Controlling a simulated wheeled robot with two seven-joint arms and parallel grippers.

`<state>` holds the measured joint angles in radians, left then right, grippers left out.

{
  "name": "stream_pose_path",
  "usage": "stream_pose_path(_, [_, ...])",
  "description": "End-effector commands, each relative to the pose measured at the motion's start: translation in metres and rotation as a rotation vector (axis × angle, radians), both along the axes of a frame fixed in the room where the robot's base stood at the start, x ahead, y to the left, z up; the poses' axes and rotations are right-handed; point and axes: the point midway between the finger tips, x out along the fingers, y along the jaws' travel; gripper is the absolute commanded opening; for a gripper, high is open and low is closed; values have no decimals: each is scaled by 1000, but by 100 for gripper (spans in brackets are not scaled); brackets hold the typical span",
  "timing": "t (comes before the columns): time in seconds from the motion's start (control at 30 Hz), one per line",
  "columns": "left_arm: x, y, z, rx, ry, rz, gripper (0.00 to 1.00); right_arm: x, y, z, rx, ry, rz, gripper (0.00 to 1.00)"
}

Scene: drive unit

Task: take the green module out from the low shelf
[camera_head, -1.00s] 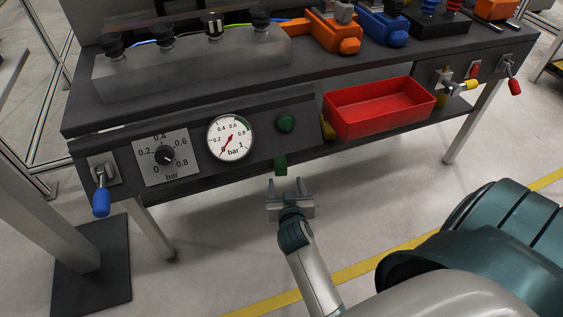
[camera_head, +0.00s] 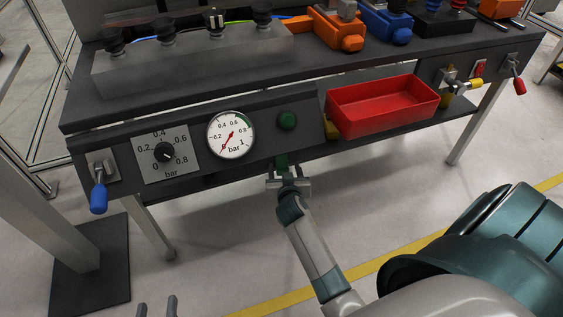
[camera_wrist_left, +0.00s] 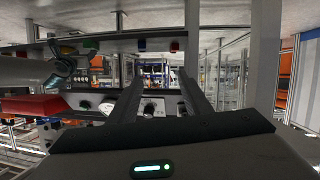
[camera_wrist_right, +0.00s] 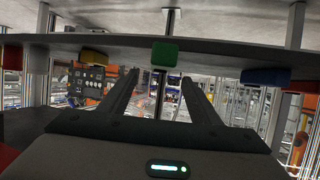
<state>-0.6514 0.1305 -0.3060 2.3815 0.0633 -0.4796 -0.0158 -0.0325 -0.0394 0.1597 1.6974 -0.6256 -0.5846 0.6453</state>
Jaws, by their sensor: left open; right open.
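The green module (camera_head: 282,161) shows as a small green block at the front edge of the low shelf, below the round green button. In the right wrist view the green module (camera_wrist_right: 165,53) sits ahead of the fingers, roughly centred between their tips and a little above them in the picture. My right gripper (camera_head: 288,182) is open and empty, close in front of the module; contact is not visible. The right gripper's fingers (camera_wrist_right: 160,78) frame no held object. My left gripper (camera_head: 157,304) is open and empty at the bottom of the head view, away from the bench.
A red bin (camera_head: 382,105) stands on the shelf to the right, with a yellow block (camera_head: 331,129) beside it. A blue-handled lever (camera_head: 99,198) and a pressure gauge (camera_head: 230,135) are on the front panel. A blue block (camera_wrist_right: 265,76) shows in the right wrist view. Floor before the bench is clear.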

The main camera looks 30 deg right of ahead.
Motion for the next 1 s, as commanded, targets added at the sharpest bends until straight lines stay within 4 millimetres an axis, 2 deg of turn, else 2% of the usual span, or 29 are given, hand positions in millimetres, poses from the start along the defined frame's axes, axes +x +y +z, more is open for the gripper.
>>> stream_pose_path(0.2, [5,-5,15,-26,-90,1,44,18,-10,-9,0,0,0,57])
stream_pose_path(0.77, [6,-6,22,-37,-128,2,44,26,-13,-12,-1,0,0,57])
stream_pose_path(1.0, [8,-12,45,-74,-255,4,44,46,-22,-22,-1,0,0,57])
